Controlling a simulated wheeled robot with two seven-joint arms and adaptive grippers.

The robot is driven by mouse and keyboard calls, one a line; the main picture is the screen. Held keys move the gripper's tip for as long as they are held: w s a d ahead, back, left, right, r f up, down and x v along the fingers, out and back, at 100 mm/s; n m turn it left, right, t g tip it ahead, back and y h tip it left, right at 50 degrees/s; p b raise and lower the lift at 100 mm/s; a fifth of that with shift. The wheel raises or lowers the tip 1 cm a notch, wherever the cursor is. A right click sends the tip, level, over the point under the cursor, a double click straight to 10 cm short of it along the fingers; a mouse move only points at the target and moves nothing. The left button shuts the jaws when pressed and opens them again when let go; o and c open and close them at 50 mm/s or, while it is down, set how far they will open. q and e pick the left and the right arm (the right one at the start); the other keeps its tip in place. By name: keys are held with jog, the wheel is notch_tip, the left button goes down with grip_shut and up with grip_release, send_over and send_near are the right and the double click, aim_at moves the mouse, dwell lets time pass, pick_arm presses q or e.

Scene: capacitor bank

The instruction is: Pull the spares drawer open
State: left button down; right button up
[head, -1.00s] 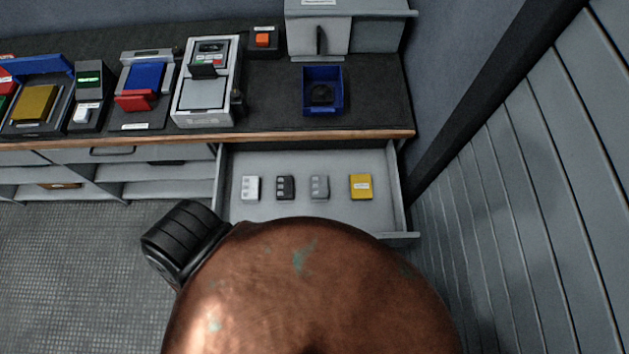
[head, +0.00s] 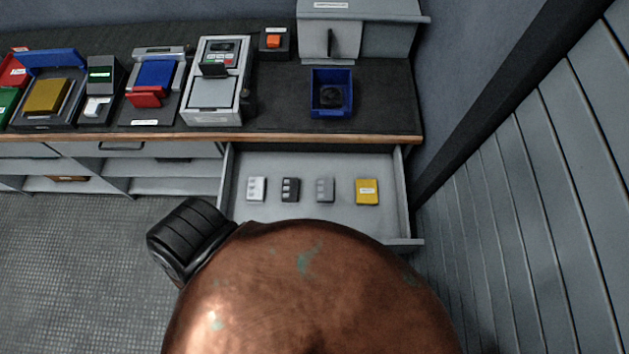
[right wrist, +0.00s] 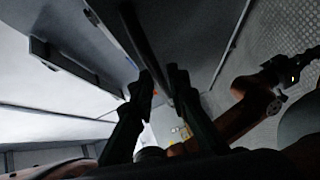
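The spares drawer (head: 397,212) stands pulled out from under the counter's right end in the head view. Its grey tray is exposed and holds a white, a black, a grey and a yellow block. My copper-coloured body part hides much of its front edge. My right gripper (right wrist: 162,76) shows only in the right wrist view. Its two dark fingers stand a little apart, one on each side of a dark bar (right wrist: 137,30). The bar may be the drawer's handle; I cannot tell whether the fingers press on it. My left gripper is in neither view.
The counter (head: 385,105) carries a blue bin (head: 331,112), a grey device (head: 218,90) and a grey cabinet (head: 358,35). A slatted grey wall (head: 510,200) rises right of the drawer. Open floor (head: 70,250) lies at the left.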

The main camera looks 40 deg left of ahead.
jog(key=s+d+r, duration=0.1)
jog(key=d, duration=0.9)
jog(key=shift+s+r, duration=0.2)
jog(key=shift+r, duration=0.05)
